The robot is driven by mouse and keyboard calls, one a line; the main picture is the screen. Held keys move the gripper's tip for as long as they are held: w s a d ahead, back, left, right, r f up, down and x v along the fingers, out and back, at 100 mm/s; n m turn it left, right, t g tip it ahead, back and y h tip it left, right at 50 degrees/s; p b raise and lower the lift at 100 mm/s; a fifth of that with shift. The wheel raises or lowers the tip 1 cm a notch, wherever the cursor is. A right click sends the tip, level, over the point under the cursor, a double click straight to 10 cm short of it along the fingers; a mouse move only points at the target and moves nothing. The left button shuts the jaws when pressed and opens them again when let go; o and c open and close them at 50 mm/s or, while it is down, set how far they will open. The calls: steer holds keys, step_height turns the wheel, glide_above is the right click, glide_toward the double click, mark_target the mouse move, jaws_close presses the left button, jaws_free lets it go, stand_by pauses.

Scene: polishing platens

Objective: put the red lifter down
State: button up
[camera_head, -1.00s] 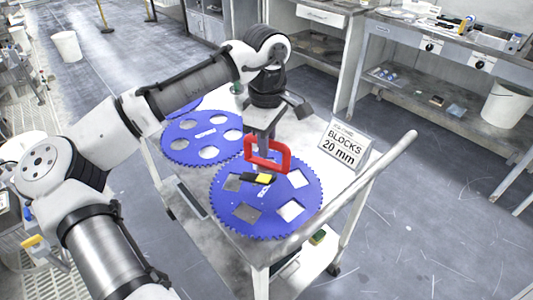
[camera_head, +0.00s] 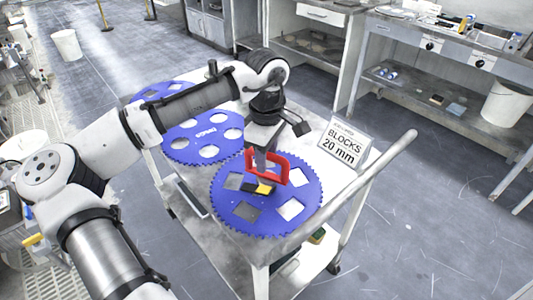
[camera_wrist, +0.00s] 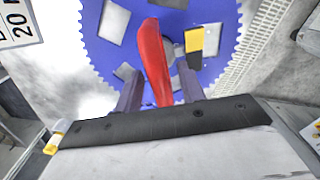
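The red lifter (camera_head: 283,166), with a red loop handle, stands over the near blue platen (camera_head: 300,180). A black and yellow piece (camera_head: 264,189) shows at its foot. I cannot tell whether the foot touches the platen. My gripper (camera_head: 263,168) points down at the handle. In the wrist view the red lifter (camera_wrist: 152,55) lies between the two fingers of my gripper (camera_wrist: 160,72). Narrow gaps show on both sides of it, so the fingers look open around the handle. The black and yellow piece (camera_wrist: 195,40) is beside the right finger.
More blue platens (camera_head: 205,133) lie farther back on the cart (camera_head: 335,190). A sign reading "BLOCKS 20 mm" (camera_head: 345,145) stands on the cart's right side, close to my gripper. A cart handle (camera_head: 385,160) rises at the right edge.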

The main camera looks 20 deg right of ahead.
step_height(320, 180, up, 12)
steer(key=shift+r+b, duration=0.15)
steer(key=shift+b, duration=0.15)
stand_by(0.3)
steer(key=shift+d, duration=0.1)
